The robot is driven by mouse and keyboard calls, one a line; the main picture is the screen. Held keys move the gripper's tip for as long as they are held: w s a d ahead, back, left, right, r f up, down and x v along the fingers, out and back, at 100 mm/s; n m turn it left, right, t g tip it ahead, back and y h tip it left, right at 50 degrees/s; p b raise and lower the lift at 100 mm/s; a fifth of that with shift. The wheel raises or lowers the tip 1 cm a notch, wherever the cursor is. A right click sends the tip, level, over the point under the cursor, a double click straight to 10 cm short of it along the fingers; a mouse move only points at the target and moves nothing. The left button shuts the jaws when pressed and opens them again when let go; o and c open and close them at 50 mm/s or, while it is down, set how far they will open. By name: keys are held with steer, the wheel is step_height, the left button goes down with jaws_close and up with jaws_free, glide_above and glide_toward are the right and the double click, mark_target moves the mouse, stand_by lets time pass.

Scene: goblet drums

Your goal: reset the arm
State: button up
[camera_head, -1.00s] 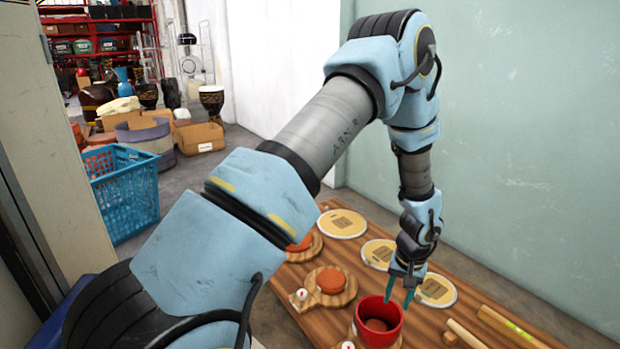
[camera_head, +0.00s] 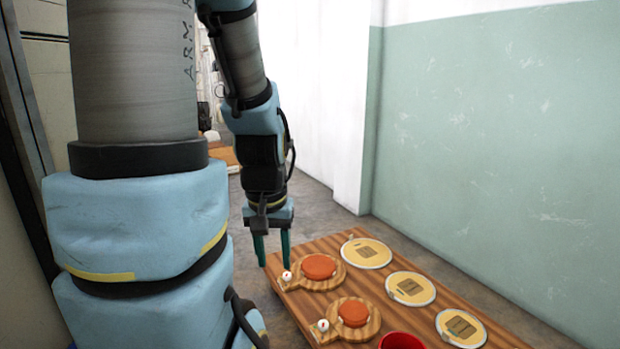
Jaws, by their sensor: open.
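My gripper (camera_head: 273,250) points down with its two teal fingers apart and nothing between them. It hangs near the far left corner of the wooden table (camera_head: 372,272). My arm fills the left side of the view, with its upper links raised and partly out of frame.
On the table are a far orange disc (camera_head: 320,267) and a nearer orange disc (camera_head: 354,313) on round wooden boards. Several pale round discs lie along the right, one being the far pale disc (camera_head: 366,252). A red container (camera_head: 401,341) is cut off below. A green wall (camera_head: 490,130) stands behind.

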step_height(320, 180, up, 36)
steer(key=p, duration=3.4)
steer(key=shift+w+p, duration=0.15)
steer(key=shift+p, duration=0.2)
